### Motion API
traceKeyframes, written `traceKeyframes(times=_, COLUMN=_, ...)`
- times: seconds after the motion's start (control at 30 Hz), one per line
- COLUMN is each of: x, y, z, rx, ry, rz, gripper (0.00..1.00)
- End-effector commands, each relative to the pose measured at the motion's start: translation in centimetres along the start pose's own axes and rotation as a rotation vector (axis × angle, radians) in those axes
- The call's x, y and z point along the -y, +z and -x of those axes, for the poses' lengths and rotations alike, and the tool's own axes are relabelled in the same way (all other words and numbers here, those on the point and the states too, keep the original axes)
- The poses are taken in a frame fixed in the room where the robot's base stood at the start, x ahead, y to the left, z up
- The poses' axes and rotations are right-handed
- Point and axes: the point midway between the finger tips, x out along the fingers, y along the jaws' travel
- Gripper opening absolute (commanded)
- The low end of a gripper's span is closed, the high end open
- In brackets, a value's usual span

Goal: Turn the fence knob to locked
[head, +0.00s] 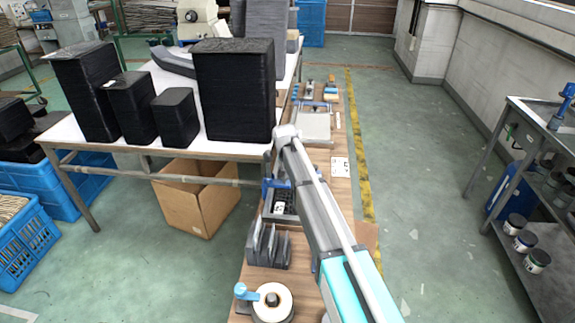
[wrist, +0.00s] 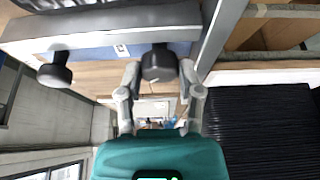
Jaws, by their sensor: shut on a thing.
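My gripper (wrist: 160,82) has its two grey fingers closed on either side of a dark round knob (wrist: 159,62) in the wrist view. The knob stands out from a grey bar (wrist: 100,22). A second, similar dark knob (wrist: 55,70) sticks out from the same bar further left, apart from the fingers. A small white label (wrist: 121,50) shows between the two knobs. I cannot read any locked mark or the knob's angle. In the head view my arm reaches over the wooden bench (head: 340,190), and my gripper and the held knob cannot be made out there.
Black wrapped boxes (head: 235,90) stand on the white table left of my arm. A dark slotted rack (head: 267,245) and a round white piece with a blue handle (head: 270,303) are on the bench's near end. A cardboard box (head: 195,195) sits below the table. The floor (head: 420,200) at right is clear.

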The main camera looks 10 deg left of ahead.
Motion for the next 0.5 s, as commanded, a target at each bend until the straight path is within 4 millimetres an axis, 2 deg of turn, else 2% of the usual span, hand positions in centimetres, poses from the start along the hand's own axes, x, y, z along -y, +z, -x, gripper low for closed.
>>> traceKeyframes(times=0.1, x=0.03, y=0.06, z=0.0, rx=0.002, ry=-0.001, rz=0.0, gripper=0.0)
traceKeyframes(times=0.13, x=0.03, y=0.06, z=0.0, rx=0.002, ry=-0.001, rz=0.0, gripper=0.53)
traceKeyframes(times=0.27, x=0.02, y=0.04, z=0.0, rx=0.002, ry=-0.001, rz=0.001, gripper=0.77)
traceKeyframes(times=0.3, x=0.01, y=0.04, z=0.0, rx=0.001, ry=-0.001, rz=0.001, gripper=0.82)
traceKeyframes(times=0.5, x=0.0, y=0.02, z=0.0, rx=0.001, ry=-0.001, rz=0.001, gripper=0.82)
